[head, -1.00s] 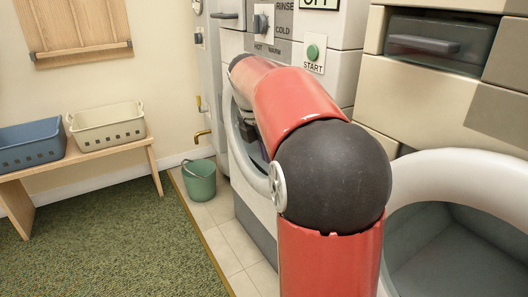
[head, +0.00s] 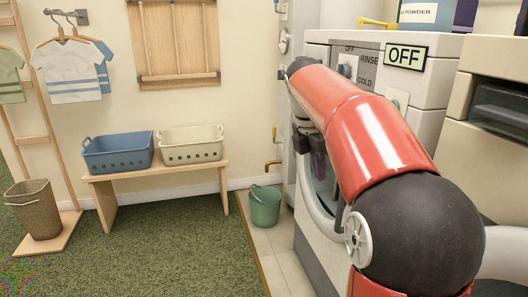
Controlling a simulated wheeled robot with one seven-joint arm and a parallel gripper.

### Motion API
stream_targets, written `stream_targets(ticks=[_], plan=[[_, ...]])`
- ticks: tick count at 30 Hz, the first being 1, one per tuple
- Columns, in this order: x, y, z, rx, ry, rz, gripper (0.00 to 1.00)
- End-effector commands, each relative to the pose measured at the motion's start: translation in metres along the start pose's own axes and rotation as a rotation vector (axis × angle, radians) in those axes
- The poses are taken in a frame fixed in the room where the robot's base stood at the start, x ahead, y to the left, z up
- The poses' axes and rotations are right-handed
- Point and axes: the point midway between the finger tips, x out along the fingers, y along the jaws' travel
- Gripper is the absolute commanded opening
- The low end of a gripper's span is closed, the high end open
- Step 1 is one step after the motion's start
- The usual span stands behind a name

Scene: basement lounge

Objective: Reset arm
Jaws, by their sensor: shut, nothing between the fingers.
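My red and black arm reaches from the lower right up to the front of a white washing machine (head: 437,75). My gripper (head: 319,168) hangs at the arm's far end, small and dark, in front of the machine's round door (head: 318,208). Its fingers look shut and hold nothing that I can see. My arm hides much of the door and part of the control panel. I cannot tell whether the gripper touches the door.
A green bucket (head: 265,207) stands on the tiles left of the machine. A wooden bench (head: 160,173) carries a blue basket (head: 118,154) and a cream basket (head: 191,146). A wicker bin (head: 35,210) stands at the far left. The green carpet (head: 180,250) is clear in front.

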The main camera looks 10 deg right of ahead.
Motion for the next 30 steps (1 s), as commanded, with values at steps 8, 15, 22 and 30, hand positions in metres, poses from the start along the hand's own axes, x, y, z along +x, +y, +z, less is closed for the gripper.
stream_targets(ticks=[8,15,22,30], plan=[[-0.006,-0.041,-0.038,0.325,0.023,0.097,0.00],[0.018,-0.121,-0.101,0.975,0.194,0.234,0.00],[0.064,-0.181,-0.145,1.506,0.428,0.251,0.00],[0.089,-0.202,-0.163,1.729,0.541,0.219,0.00]])
